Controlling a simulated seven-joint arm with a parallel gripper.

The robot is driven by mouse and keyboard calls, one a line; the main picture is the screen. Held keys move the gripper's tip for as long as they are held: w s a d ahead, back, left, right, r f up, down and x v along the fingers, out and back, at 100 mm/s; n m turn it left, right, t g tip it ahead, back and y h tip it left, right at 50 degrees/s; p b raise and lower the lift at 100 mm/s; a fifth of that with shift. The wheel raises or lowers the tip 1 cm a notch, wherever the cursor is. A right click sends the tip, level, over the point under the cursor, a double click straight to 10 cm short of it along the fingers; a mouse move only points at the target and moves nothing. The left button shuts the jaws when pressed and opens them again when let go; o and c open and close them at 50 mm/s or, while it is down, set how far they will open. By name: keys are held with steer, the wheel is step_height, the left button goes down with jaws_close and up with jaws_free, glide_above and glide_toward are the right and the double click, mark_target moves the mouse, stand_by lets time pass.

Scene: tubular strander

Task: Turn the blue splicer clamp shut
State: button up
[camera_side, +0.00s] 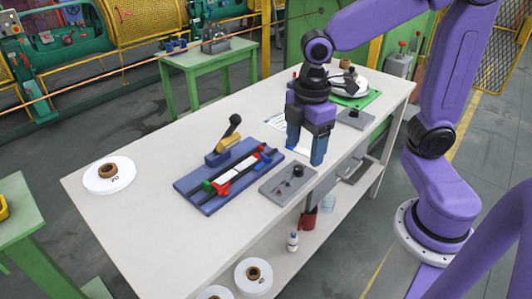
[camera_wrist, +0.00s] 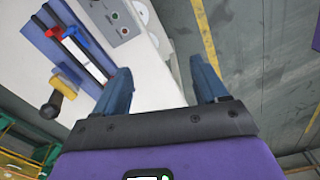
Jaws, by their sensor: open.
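The splicer is a flat blue base (camera_side: 190,186) lying on the table, with dark rails and a pale strip along it. A small blue part (camera_wrist: 69,32), seemingly the blue clamp, shows beside a red part (camera_wrist: 54,30) in the wrist view. The blue clamp is hard to pick out in the side view, where red and green (camera_side: 208,186) parts show on the rails. My gripper (camera_side: 318,160) hangs above the table's front edge, right of the splicer. In the wrist view its fingers (camera_wrist: 165,85) are wide apart with nothing between them.
A yellow lever (camera_side: 229,144) with a black knob stands up at the splicer's back. A grey plate (camera_side: 280,189) with small knobs lies in front of the splicer. A white spool (camera_side: 96,178) lies at the left. The table between spool and splicer is clear.

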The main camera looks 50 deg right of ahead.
steer(key=w+d+n, duration=0.2)
steer(key=w+d, duration=0.1)
steer(key=w, duration=0.8)
steer(key=n, duration=0.1)
glide_above(266, 155)
step_height(266, 155, down, 18)
steer(key=shift+d+r, duration=0.1)
steer(key=c, duration=1.1)
